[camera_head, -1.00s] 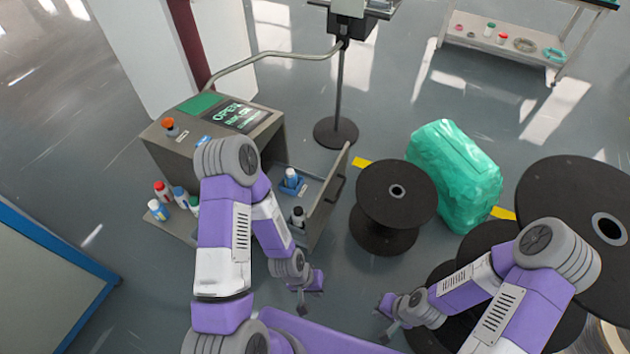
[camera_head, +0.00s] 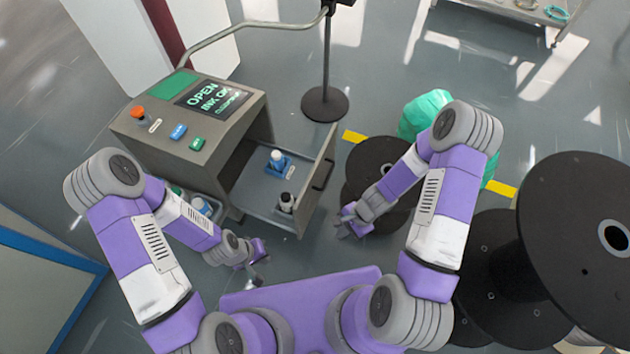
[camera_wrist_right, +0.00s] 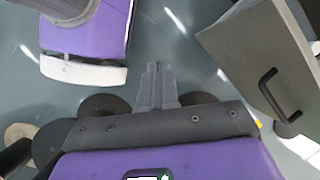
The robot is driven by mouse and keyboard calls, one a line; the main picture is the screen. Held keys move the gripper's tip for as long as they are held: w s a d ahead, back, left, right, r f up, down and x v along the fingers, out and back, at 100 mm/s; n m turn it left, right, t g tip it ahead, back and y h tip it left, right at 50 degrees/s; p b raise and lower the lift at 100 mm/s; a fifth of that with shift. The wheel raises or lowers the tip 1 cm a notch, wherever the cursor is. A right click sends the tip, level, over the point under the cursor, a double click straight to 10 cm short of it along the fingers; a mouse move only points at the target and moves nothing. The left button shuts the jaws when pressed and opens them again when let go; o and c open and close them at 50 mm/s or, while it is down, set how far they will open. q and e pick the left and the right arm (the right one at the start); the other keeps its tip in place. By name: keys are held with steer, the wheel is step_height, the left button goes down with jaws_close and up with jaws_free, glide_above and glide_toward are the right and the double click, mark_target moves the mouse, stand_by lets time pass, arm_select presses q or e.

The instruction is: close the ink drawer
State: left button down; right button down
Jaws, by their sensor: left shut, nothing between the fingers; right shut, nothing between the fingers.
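The ink drawer (camera_head: 254,205) stands open, pulled out to the right of the grey machine (camera_head: 160,150). Its front panel (camera_head: 318,180) carries a dark bar handle (camera_head: 323,175); the panel and handle also show at the upper right of the right wrist view (camera_wrist_right: 245,60). My left gripper (camera_head: 260,270) is shut and empty, in front of the drawer.
The machine's screen (camera_head: 212,98) reads "OPEN"; an orange-red button (camera_head: 138,113) sits on top. A pole base (camera_head: 324,104) stands behind the drawer. Black spools (camera_head: 375,165) and a green wrapped bundle (camera_head: 425,108) stand to the right. Bottles (camera_head: 200,206) sit left of the drawer.

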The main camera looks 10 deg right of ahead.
steer(key=w+d+r+m+t+y, duration=0.1)
steer(key=w+d+r+m+t, duration=0.15)
steer(key=w+m, duration=0.35)
steer(key=w+d+r+m+t+y, duration=0.1)
steer(key=w+d+r+m+t, duration=0.15)
steer(key=w+m, duration=0.35)
steer(key=shift+n+t, duration=0.3)
steer(key=shift+t, duration=0.1)
steer(key=shift+w+a+f+b, duration=0.7)
steer(key=shift+w+a+f, duration=0.5)
steer(key=shift+a, duration=0.25)
steer(key=shift+w+a+f+b, duration=0.75)
steer(key=shift+w+a+f, duration=0.45)
steer(key=shift+a, duration=0.3)
steer(key=shift+w+a+f+b, duration=0.7)
steer(key=shift+w+a+f, duration=0.5)
steer(key=shift+a, duration=0.25)
steer(key=shift+w+a, duration=0.1)
